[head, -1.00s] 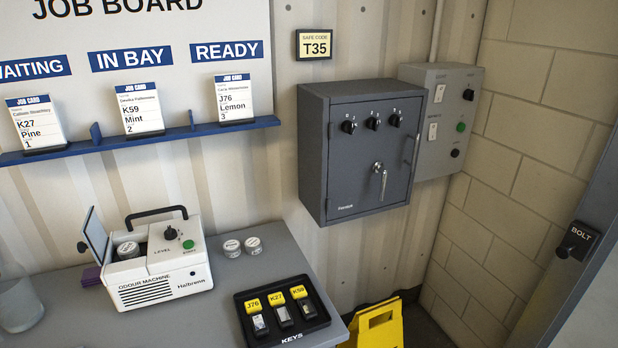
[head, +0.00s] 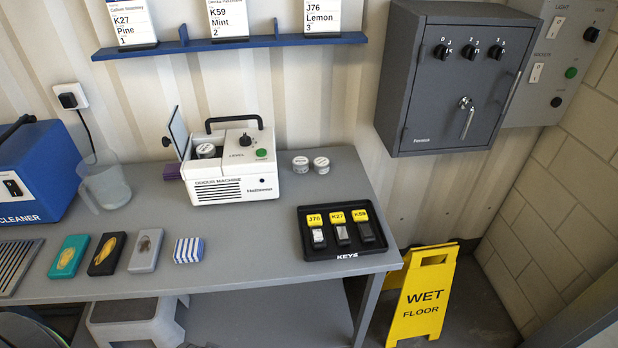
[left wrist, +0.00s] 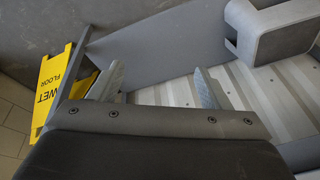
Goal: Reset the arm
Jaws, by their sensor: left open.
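My left gripper (left wrist: 160,88) shows in the left wrist view, its two grey fingers spread apart with nothing between them. Beyond the fingers are the grey table's underside area and a ribbed pale wall (left wrist: 265,90). Neither of my arms shows in the head view, and my right gripper is in no view.
A grey table (head: 250,240) holds the odour machine (head: 235,188), a black key tray (head: 310,262), a jug (head: 105,185) and several small blocks. A yellow wet-floor sign (head: 422,295) stands right of the table. A grey safe (head: 440,110) hangs on the wall. A step stool (head: 135,310) stands below.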

